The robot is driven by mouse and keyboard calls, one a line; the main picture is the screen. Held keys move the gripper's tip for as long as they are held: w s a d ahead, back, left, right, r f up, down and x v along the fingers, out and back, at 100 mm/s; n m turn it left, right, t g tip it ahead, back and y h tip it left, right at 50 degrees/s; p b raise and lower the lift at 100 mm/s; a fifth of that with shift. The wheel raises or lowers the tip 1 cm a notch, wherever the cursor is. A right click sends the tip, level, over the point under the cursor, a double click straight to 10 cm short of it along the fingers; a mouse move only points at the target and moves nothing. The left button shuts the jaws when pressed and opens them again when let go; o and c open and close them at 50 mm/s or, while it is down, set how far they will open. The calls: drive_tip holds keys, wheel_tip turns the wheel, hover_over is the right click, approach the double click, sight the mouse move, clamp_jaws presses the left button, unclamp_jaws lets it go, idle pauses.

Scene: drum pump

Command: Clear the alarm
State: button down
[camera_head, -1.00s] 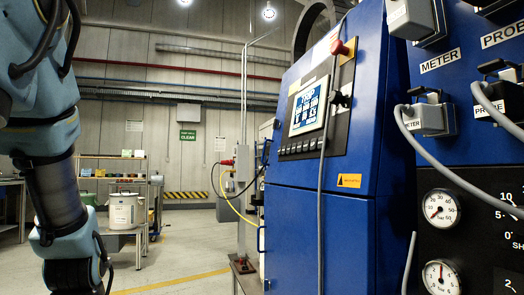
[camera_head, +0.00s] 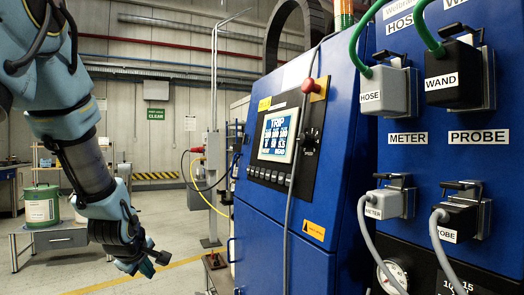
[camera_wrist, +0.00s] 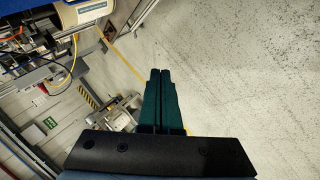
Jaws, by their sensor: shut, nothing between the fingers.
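The blue control cabinet (camera_head: 345,190) stands at the centre right of the head view. Its tilted panel carries a lit screen (camera_head: 278,135) reading "TRIP" with several blocks of figures. A row of buttons (camera_head: 269,177) lies under the screen, and a dark rotary knob (camera_head: 311,137) sits to its right. A red mushroom button (camera_head: 308,86) is at the panel's upper right corner. My gripper (camera_head: 155,264) hangs at the lower left, well apart from the cabinet. In the wrist view its two dark green fingers (camera_wrist: 161,75) are together with nothing between them.
Labelled plugs HOSE (camera_head: 387,91), WAND (camera_head: 458,76), METER (camera_head: 390,203) and PROBE (camera_head: 461,217) with hanging cables fill the right side. A grey cable runs down the cabinet front past the panel. Open floor lies between.

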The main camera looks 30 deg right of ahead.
sight(263, 174)
drive_tip(key=w+d+r+n+t+h+p, duration=0.1)
drive_tip(key=d+r+n+h+p, duration=0.2)
drive_tip(key=d+r+p, duration=0.4)
drive_tip(key=w+d+r+n+t+h+p, duration=0.1)
drive_tip(key=d+r+n+h+p, duration=0.3)
drive_tip(key=d+r, duration=1.1)
wheel_tip(263, 174, up, 3)
drive_tip(key=n+p, duration=0.2)
drive_tip(key=shift+w+h+p, duration=0.3)
drive_tip(key=shift+p, duration=0.1)
drive_tip(key=s+d+f+b, duration=0.1)
drive_tip(key=d+b, duration=0.2)
drive_tip(key=d, duration=0.5)
drive_tip(key=shift+d+f, duration=0.3)
drive_tip(key=shift+f, duration=0.05)
drive_tip(key=shift+d, duration=0.1)
drive_tip(key=shift+d+f, duration=0.1)
drive_tip(key=shift+d, duration=0.2)
